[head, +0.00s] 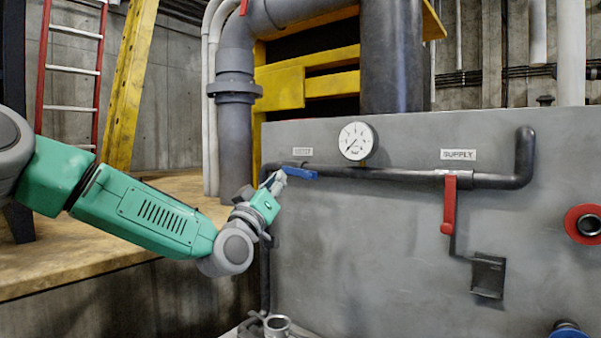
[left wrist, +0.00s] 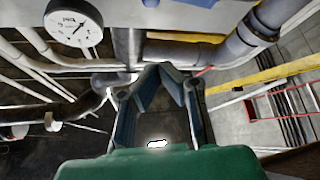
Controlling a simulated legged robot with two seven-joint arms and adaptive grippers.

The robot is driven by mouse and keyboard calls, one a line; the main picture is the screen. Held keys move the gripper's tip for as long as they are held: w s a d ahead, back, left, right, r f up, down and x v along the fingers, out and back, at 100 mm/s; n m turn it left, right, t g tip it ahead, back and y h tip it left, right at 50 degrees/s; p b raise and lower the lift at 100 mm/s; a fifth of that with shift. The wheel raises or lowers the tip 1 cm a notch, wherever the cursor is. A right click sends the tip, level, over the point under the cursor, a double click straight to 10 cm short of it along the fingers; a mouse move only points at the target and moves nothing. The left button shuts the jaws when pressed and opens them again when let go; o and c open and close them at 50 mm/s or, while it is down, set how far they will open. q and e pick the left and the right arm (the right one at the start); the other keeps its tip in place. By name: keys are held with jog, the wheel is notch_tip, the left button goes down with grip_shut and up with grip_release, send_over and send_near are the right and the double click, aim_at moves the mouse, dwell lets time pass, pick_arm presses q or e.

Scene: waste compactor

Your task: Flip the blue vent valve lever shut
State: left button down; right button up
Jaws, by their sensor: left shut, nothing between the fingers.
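The blue vent valve lever (head: 302,173) lies roughly level along the dark pipe, just below the small label at the left of the grey panel. My left gripper (head: 281,179) is at the lever's left end in the head view. Its fingers are shut with nothing between them, and I cannot tell if they touch the lever. In the left wrist view the gripper's fingertips (left wrist: 160,72) come together in front of a pipe. A small blue patch shows at the top edge there, but I cannot tell what it is. My right gripper is not in view.
A round gauge (head: 356,141) stands above the pipe (head: 400,175). A red lever (head: 449,205) hangs down below the SUPPLY label (head: 458,155). A red-rimmed port (head: 588,224) is at the far right. The panel (head: 360,250) below the pipe is mostly bare.

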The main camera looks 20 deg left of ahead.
aim_at(299, 173)
pick_arm(q)
jog(key=a+p+x, duration=0.1)
jog(key=p+x, duration=0.2)
jog(key=x, duration=0.6)
jog(key=shift+w+d+f, duration=0.25)
jog(key=shift+d+f, duration=0.45)
jog(key=shift+f, duration=0.1)
jog(key=shift+w+d+f, duration=0.3)
jog(key=shift+d+f, duration=0.35)
jog(key=shift+f, duration=0.15)
jog(key=shift+a, duration=0.1)
jog(key=shift+a, duration=0.15)
jog(key=shift+a+f+m+b, duration=0.15)
jog(key=shift+f+m+b, duration=0.1)
jog(key=shift+m+b, duration=0.05)
jog(key=shift+f+m+h, duration=0.1)
jog(key=shift+m+h, duration=0.2)
jog(key=shift+h, duration=0.1)
